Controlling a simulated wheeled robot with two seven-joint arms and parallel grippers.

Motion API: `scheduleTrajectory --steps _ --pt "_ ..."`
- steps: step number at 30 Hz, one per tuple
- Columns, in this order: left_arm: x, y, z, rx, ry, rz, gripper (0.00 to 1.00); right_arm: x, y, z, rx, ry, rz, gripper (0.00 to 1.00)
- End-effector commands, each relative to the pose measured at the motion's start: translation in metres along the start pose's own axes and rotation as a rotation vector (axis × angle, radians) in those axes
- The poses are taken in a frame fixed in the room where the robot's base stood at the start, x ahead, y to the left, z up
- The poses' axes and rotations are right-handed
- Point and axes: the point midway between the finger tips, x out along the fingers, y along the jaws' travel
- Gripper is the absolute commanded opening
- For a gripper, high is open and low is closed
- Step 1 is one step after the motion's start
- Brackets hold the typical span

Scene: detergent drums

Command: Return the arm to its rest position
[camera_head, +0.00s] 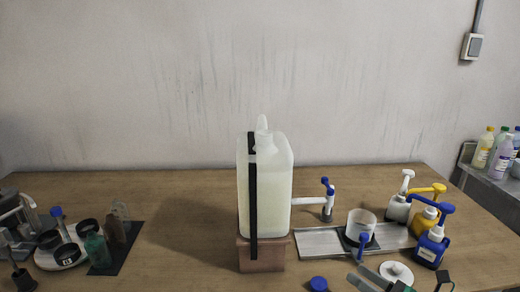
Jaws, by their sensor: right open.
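My right gripper (404,281) shows only in part at the bottom edge of the head view, right of the middle. Its dark fingers are apart, and I see nothing held between them. Most of it and its arm are cut off by the frame edge. A white round lid (396,271) lies close to the fingers in the picture; I cannot tell whether they touch. The large translucent detergent drum (270,195) with a black strap stands upright on a brown block (262,256) in the middle, left of the gripper. My left gripper is not in view.
Pump bottles with white (398,208), yellow (424,217) and blue (432,246) tops stand at the right. A white cup (360,226) stands by a pale tray (318,243). A blue cap (318,284) lies in front. A round stand (62,256) holds small items at left. Bare table lies between.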

Motion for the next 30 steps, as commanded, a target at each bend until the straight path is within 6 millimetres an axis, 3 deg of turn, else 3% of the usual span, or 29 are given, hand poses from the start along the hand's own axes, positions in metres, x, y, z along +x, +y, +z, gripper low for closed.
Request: scheduleTrajectory --steps 6,11,14,20,24,30 --pt "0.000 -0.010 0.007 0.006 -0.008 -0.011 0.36 -0.017 -0.010 0.021 0.531 -0.397 -0.140 0.61" --pt "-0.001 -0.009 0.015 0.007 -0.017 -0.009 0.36 -0.046 -0.035 0.009 0.928 -0.651 -0.299 0.61" --pt "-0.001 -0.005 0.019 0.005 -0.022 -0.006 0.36 -0.068 -0.050 -0.015 1.175 -0.791 -0.422 0.61" --pt "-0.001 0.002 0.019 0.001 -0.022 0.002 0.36 -0.112 -0.058 -0.093 1.648 -1.022 -0.731 0.61" --pt "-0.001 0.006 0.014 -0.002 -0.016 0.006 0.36 -0.138 -0.040 -0.153 1.921 -1.127 -0.979 0.61" --pt "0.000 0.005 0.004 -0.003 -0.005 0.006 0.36 -0.160 0.000 -0.212 2.164 -1.187 -1.281 0.61"
